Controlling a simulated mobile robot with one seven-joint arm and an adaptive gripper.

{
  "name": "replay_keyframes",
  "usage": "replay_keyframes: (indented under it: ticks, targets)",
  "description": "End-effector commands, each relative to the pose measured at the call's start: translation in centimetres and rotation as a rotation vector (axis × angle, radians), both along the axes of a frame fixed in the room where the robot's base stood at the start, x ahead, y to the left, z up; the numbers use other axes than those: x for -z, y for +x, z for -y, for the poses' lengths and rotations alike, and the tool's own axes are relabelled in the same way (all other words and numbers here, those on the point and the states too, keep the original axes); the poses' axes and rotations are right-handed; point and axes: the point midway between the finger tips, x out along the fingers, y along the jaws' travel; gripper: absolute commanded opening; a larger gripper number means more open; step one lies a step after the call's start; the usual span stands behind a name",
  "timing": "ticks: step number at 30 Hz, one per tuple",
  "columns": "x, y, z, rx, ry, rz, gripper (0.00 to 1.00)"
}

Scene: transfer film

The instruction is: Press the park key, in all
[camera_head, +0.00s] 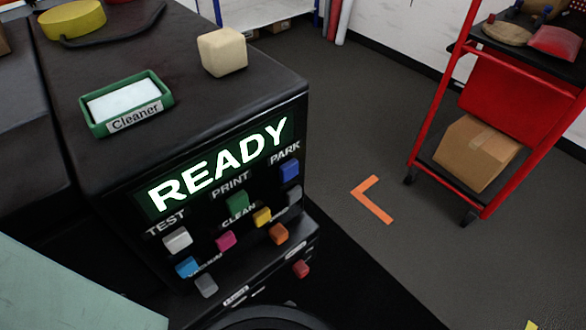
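The park key (289,170) is a blue square button at the upper right of the machine's front panel, under the white label PARK. It stands out from the panel and nothing touches it. The lit display (220,167) above the keys reads READY in white-green letters. A green key (238,201) sits under the label PRINT and a white key (177,240) under the label TEST. Other coloured keys, among them pink (226,241), yellow (262,217) and orange (279,234), lie below. My gripper is not in view.
On the machine's top stand a green Cleaner tray (163,101), a cream block (222,51) and a yellow round thing (72,20). A red key (301,269) sits on the lower ledge. A red cart (424,120) with a cardboard box (475,152) stands right. Floor between is clear.

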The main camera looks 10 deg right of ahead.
Motion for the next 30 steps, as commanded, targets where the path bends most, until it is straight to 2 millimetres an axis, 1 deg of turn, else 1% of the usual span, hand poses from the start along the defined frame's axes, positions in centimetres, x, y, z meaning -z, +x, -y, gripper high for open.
replay_keyframes:
  ticks: [2, 17, 30]
  targets:
    - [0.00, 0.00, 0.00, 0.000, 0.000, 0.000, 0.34]
    - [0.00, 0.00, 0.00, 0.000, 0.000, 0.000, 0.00]
    - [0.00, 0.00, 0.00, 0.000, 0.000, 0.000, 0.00]
